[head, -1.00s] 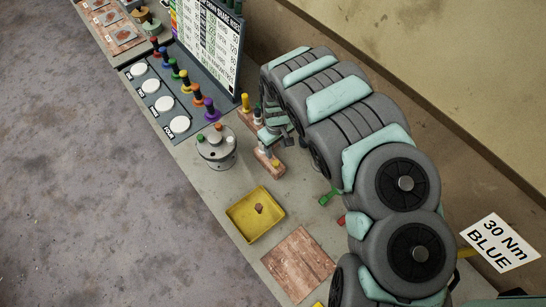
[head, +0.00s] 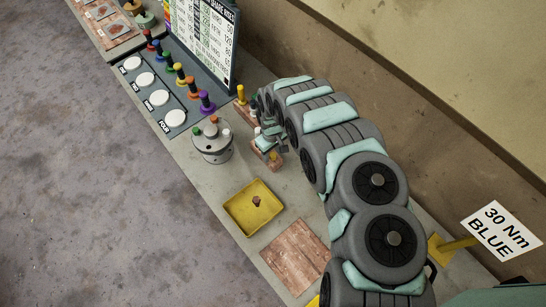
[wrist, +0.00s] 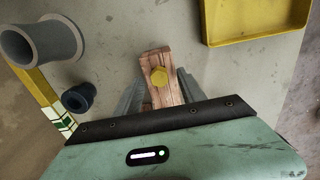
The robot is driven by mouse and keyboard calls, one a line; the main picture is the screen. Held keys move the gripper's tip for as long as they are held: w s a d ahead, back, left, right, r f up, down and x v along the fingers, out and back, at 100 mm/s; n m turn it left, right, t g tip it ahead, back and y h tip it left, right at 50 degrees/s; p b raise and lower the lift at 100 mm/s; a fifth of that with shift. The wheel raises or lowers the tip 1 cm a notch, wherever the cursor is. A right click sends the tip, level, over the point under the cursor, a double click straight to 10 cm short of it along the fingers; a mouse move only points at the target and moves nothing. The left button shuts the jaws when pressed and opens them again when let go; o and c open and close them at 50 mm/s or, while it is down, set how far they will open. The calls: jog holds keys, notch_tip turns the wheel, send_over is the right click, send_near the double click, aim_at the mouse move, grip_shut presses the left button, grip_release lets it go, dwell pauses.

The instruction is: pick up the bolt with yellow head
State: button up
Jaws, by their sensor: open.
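The bolt with the yellow hexagonal head (wrist: 159,76) stands in a wooden block (wrist: 153,57), seen from above in the wrist view. My gripper (wrist: 160,88) is open, with one finger on each side of the block and the bolt head between them. I cannot tell whether the fingers touch the block. In the head view my gripper (head: 270,138) is low over the bench by the wooden block (head: 262,147). The bolt's shank is hidden.
A yellow tray (head: 232,205) holding a small brown piece lies nearby. A grey round canister (head: 212,148) stands to the left. A taller yellow peg (head: 241,93) stands behind. In the wrist view a grey flanged pipe (wrist: 42,45) and a dark cylinder (wrist: 79,97) are at left.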

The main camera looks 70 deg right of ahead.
jog(key=shift+f, duration=0.15)
jog(key=shift+c, duration=0.4)
grip_shut()
